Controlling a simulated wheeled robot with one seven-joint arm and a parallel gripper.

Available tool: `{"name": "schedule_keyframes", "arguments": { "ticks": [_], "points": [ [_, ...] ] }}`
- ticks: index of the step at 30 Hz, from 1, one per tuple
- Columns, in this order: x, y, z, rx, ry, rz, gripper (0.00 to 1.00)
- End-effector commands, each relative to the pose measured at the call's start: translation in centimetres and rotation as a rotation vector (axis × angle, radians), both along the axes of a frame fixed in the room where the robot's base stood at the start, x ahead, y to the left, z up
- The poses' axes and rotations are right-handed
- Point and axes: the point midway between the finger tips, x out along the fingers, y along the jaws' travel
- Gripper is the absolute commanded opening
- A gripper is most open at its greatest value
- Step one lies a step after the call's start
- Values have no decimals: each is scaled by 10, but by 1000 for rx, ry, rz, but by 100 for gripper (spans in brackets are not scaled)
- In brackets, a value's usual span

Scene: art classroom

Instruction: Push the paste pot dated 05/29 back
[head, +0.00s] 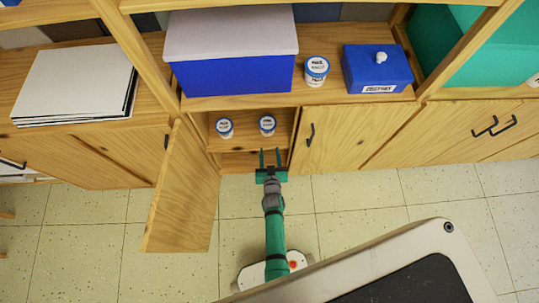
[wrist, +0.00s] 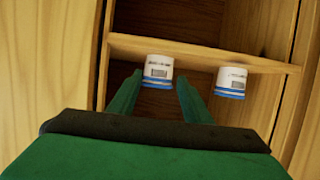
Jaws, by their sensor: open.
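Two white paste pots with blue lids stand on a shelf inside the open cupboard: a left pot (head: 224,127) and a right pot (head: 267,125). A third similar pot (head: 317,70) stands on the counter above. The date labels are too small to read. My gripper (head: 270,153) is open and empty in front of the cupboard, lined up with the right pot. In the wrist view, which looks upside down, that pot (wrist: 158,71) shows between and beyond my fingertips (wrist: 160,78). The other pot (wrist: 230,82) is to the right there. I cannot tell whether a finger touches a pot.
An open cupboard door (head: 183,195) hangs to the left of the opening; a closed door (head: 345,138) is on the right. The counter holds a blue box with a white lid (head: 235,70) and a small blue box (head: 376,70). Tiled floor (head: 350,200) lies in front.

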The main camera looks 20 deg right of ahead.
Motion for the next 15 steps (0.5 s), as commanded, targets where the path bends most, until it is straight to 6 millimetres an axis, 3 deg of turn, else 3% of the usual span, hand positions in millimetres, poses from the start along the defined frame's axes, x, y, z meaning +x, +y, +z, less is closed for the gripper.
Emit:
{"name": "schedule_keyframes", "arguments": {
  "ticks": [15],
  "points": [
    [47,-13,-17,0,-2,1,45]
  ]
}}
